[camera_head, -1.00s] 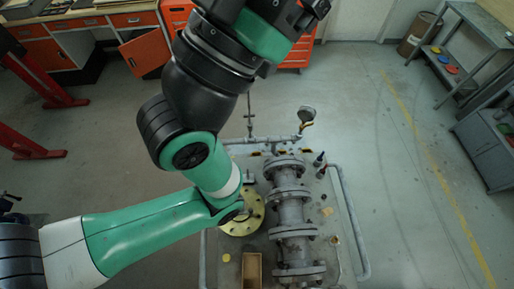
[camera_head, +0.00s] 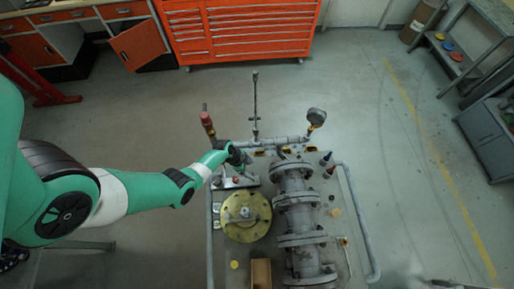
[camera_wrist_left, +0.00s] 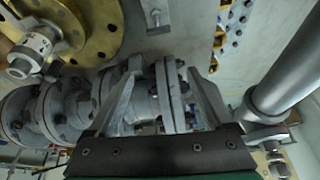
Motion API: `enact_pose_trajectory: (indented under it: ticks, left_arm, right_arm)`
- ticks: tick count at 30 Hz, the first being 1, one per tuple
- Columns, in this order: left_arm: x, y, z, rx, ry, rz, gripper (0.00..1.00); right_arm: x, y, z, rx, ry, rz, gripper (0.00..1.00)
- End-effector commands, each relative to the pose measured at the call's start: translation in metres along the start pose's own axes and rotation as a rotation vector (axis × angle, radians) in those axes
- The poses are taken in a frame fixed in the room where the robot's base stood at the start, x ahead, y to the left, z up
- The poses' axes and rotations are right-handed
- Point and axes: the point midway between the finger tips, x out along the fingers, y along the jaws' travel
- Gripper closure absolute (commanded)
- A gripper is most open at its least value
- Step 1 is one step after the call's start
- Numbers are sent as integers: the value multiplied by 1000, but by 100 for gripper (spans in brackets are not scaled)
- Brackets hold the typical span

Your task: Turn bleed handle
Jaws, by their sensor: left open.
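My left gripper (camera_head: 238,158) is at the back left of the valve skid in the head view, close to the pipework. In the left wrist view its two fingers (camera_wrist_left: 163,78) are spread apart, with flanged pipe (camera_wrist_left: 168,98) showing beyond the gap. Nothing is visibly held. I cannot tell for sure which part is the bleed handle. My right gripper does not show.
A yellow round flange (camera_head: 246,228) lies in front of the gripper. The grey flanged valve body (camera_head: 297,215) stands to its right. A pressure gauge (camera_head: 316,117) and a thin upright rod (camera_head: 255,100) rise at the back. An open box (camera_head: 261,273) sits in front.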

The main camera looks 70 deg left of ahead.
Motion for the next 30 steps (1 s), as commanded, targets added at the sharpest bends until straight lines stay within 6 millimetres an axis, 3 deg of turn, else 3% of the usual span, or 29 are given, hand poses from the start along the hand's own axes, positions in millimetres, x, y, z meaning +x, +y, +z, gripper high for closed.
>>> enact_pose_trajectory:
  ticks: [1, 3, 11, 22, 30]
  left_arm:
    - [0, 4, 24, -59, -14, 1, 15]
    - [-2, 3, 38, -98, -19, -5, 15]
    - [7, -1, 40, -105, -18, -12, 15]
    - [90, -3, 43, -102, -19, -14, 15]
    - [113, -4, 41, -103, -18, -16, 15]
  right_arm:
    - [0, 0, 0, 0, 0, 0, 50]
    - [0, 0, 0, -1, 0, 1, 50]
    - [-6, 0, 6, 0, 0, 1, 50]
    - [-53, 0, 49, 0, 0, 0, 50]
    - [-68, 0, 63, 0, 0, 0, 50]
